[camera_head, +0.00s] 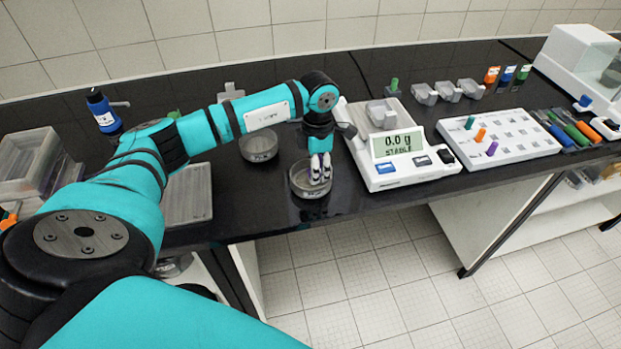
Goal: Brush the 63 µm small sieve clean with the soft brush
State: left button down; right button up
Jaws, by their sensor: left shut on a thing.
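My left gripper (320,178) points down at the front round metal-looking dish (296,188), near the front edge of the bench. Its fingers overlap the dish's right side and are shut, seemingly on its rim; the contact itself is too small to see clearly. A similar round dish (258,146) stands behind and to the left, under my forearm. I cannot tell which of these, if either, is the 63 µm small sieve. No soft brush can be made out for certain. My right gripper is not in view.
A white balance (403,157) reading 0.0 g stands just right of the gripper. Further right are a white rack (515,141) with coloured pegs and several coloured-handled tools (572,130). A blue bottle (103,112) and clear bins (28,160) are at left.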

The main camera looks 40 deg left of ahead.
aim_at(304, 183)
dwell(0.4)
pick_arm(q)
jog(key=shift+s+a, duration=0.55)
jog(key=shift+s, duration=0.15)
jog(key=shift+s+a, duration=0.5)
jog(key=shift+s, duration=0.2)
jog(key=shift+w+d+b, duration=0.25)
jog(key=shift+w+d, duration=0.3)
jog(key=shift+w, duration=0.2)
jog(key=shift+w+d+b, duration=0.25)
jog(key=shift+w+d, duration=0.3)
jog(key=shift+w, duration=0.15)
jog(key=shift+r+p, duration=2.1)
jog(key=shift+r, duration=1.35)
notch_tip(304, 183, up, 2)
jog(key=shift+r+p, duration=0.1)
jog(key=shift+p, duration=0.5)
